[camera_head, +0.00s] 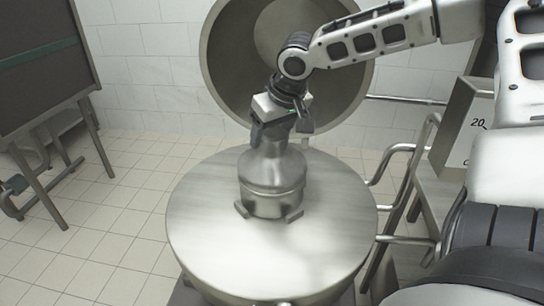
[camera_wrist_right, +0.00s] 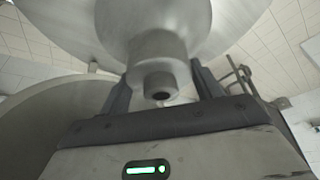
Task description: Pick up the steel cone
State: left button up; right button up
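The steel cone (camera_head: 271,173) stands upright, wide end down, on a round steel lid (camera_head: 215,235), between small raised stops at its foot. My right gripper (camera_head: 283,132) is above it, pointing down, with a finger on each side of the cone's narrow top. It looks open, with a gap showing at its right finger in the head view. In the right wrist view, the cone's neck (camera_wrist_right: 160,82) lies between the two fingertips (camera_wrist_right: 160,75), close to both. My left gripper is not in view.
A large open round steel bowl or lid (camera_head: 225,70) stands upright behind the cone. Steel rails (camera_head: 405,150) and a panel (camera_head: 465,135) are at the right. A dark board on a steel stand (camera_head: 40,65) is at the left. Tiled floor (camera_head: 120,195) lies clear between.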

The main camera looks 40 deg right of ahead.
jog(key=c, duration=1)
grip_shut()
jog(key=shift+w+r, duration=0.1)
